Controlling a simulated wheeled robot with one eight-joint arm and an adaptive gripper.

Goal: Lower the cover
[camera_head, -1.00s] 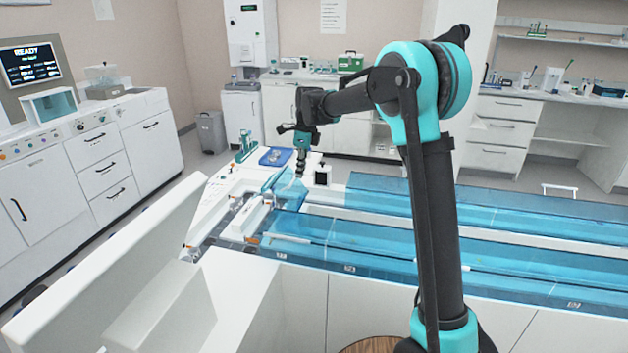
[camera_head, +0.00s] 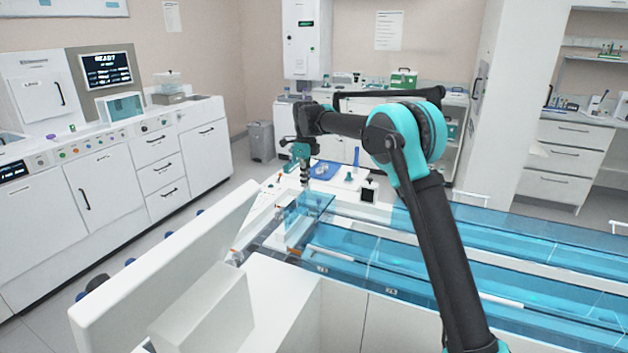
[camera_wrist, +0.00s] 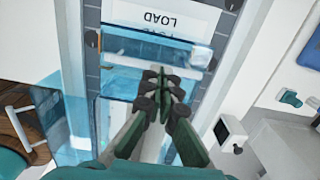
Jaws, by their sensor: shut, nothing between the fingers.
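The cover (camera_head: 312,204) is a small clear blue panel over the near left end of the tube track. In the head view it lies nearly flat; I cannot tell whether it is fully down. It also shows in the wrist view (camera_wrist: 130,43), across the track beside a white plate marked LOAD (camera_wrist: 163,18). My gripper (camera_head: 305,182) points down at the cover, shut and empty. In the wrist view its fingertips (camera_wrist: 160,75) are together over the cover's edge; whether they touch it is unclear.
Long blue clear panels (camera_head: 480,270) cover the track to the right. A blue tray (camera_head: 345,178) and a small dark-faced box (camera_head: 369,192) stand behind the cover. A white raised panel (camera_head: 165,260) stands at the front left. Open floor lies at left.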

